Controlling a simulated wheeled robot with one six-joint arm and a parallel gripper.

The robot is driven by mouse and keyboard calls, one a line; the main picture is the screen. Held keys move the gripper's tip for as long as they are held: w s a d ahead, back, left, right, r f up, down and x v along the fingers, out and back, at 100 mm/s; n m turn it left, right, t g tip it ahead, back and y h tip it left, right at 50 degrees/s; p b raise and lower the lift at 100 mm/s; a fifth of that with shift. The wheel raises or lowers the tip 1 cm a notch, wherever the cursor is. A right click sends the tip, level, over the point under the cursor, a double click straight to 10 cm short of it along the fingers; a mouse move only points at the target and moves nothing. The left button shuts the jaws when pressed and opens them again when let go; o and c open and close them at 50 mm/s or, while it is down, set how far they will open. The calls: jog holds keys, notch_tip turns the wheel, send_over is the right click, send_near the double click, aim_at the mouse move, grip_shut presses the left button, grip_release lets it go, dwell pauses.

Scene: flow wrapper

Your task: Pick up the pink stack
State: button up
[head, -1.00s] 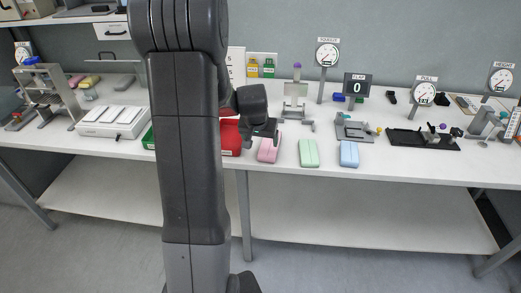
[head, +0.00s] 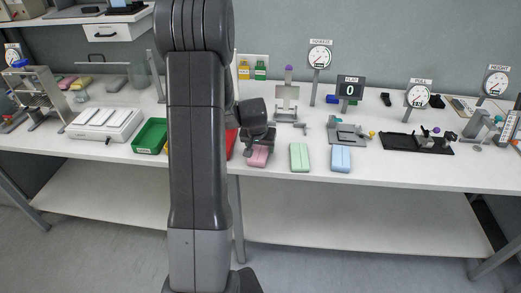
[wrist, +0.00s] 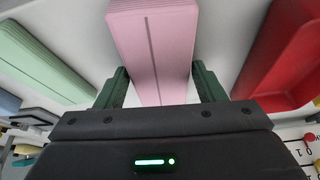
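The pink stack (head: 257,157) lies near the front edge of the white table, left of the green stack. In the wrist view the pink stack (wrist: 155,45) is a long block with a dark line along its top, and its near end reaches in between my two fingers. My gripper (wrist: 157,88) is open, with one green finger on each side of the stack and a gap showing at both sides. In the head view my gripper (head: 258,142) is right over the pink stack and hides part of it.
The green stack (head: 299,157) and blue stack (head: 340,159) lie to the right. A red tray (wrist: 290,50) is close beside the pink stack, mostly behind my arm in the head view. A green tray (head: 150,136) and a white device (head: 104,123) stand further left.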

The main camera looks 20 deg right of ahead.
jog(key=c, duration=0.6)
jog(key=shift+r, duration=0.1)
